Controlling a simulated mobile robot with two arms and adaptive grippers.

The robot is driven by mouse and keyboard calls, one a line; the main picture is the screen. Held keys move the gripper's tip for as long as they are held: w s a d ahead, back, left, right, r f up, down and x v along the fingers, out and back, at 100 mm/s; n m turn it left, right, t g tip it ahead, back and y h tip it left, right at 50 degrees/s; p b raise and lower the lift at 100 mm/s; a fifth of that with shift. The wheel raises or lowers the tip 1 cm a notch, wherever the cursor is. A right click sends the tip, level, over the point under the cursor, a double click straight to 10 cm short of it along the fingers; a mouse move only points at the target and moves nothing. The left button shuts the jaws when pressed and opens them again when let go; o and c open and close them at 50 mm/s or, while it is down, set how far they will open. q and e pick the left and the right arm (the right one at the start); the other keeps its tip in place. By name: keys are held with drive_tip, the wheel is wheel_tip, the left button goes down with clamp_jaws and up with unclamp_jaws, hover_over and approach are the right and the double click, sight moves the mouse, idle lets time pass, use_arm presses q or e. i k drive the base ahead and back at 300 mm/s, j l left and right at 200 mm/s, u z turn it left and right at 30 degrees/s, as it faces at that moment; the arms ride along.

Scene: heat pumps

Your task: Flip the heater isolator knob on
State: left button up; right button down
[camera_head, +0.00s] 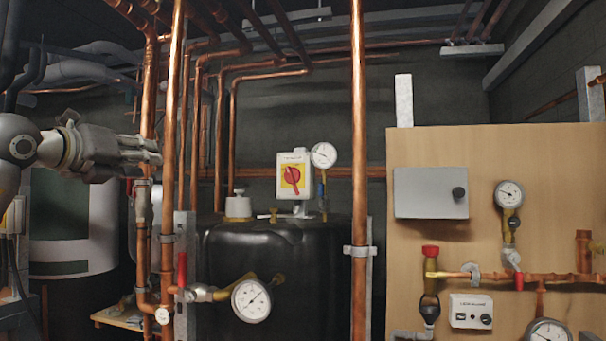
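A red rotary knob (291,177) sits on a yellow plate on the front of a white isolator box (302,164), above the black tank. The knob's handle looks a little tilted from upright. The labels on the box are too small to read. My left gripper (157,152) comes in from the left and points right, well to the left of the box and apart from it. Its fingers show side-on, so I cannot tell whether they are open or shut. No held object shows. My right gripper is not in view.
Vertical copper pipes (172,200) stand between my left gripper and the isolator box. Another pipe (359,150) rises right of the box. A round gauge (323,155) is beside the box. A wooden panel (440,155) with a grey box (430,193) and gauges fills the right.

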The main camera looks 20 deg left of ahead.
sight(292, 175)
drive_tip(key=i+l, duration=0.2)
drive_tip(key=i, duration=0.2)
drive_tip(key=i+l, duration=0.15)
drive_tip(key=i, duration=0.25)
drive_tip(key=i+l, duration=0.2)
drive_tip(key=i, duration=0.2)
